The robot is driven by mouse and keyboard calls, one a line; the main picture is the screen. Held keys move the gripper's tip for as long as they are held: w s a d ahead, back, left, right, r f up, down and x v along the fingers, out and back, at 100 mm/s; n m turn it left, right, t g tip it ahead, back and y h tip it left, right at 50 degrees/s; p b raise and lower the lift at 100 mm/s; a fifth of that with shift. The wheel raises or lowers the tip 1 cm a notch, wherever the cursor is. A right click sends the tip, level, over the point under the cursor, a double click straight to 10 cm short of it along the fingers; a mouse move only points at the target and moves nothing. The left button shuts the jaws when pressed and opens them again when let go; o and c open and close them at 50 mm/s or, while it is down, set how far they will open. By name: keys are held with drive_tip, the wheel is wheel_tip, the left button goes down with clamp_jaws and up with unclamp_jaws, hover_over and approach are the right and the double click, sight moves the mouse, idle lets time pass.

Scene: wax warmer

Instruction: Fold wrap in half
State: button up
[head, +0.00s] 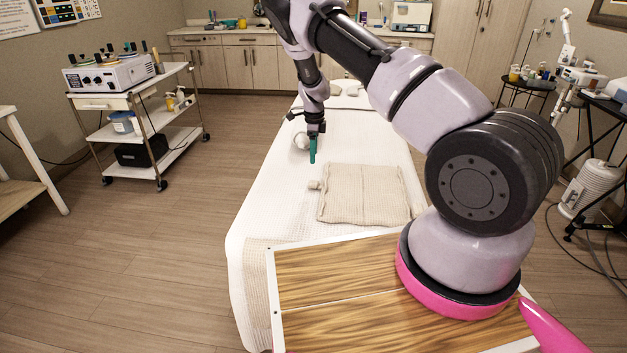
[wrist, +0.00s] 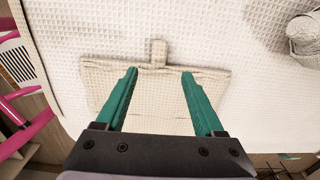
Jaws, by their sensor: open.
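The wrap (head: 362,193) is a beige, ribbed, roughly square cloth lying flat on the white covered bed. In the wrist view the wrap (wrist: 155,99) lies beyond and between my fingers, with a small tab or roll at the middle of one edge. My gripper (head: 312,160) has green fingers and hangs over the bed, left of the wrap's far left corner. In the wrist view my gripper (wrist: 158,80) is open with nothing between its fingers. My arm crosses the right of the head view and hides part of the bed.
The white bed (head: 275,210) has bare cover left of the wrap. A rolled pale cloth (head: 301,140) lies near my gripper; a rolled cloth also shows in the wrist view (wrist: 305,36). A trolley (head: 150,120) stands at the left and a black stand (head: 590,115) at the right.

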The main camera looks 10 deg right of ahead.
sight(313, 181)
wheel_tip(313, 181, down, 12)
drive_tip(key=shift+r, duration=0.1)
idle(0.4)
drive_tip(key=shift+c, duration=0.3)
clamp_jaws()
idle(1.1)
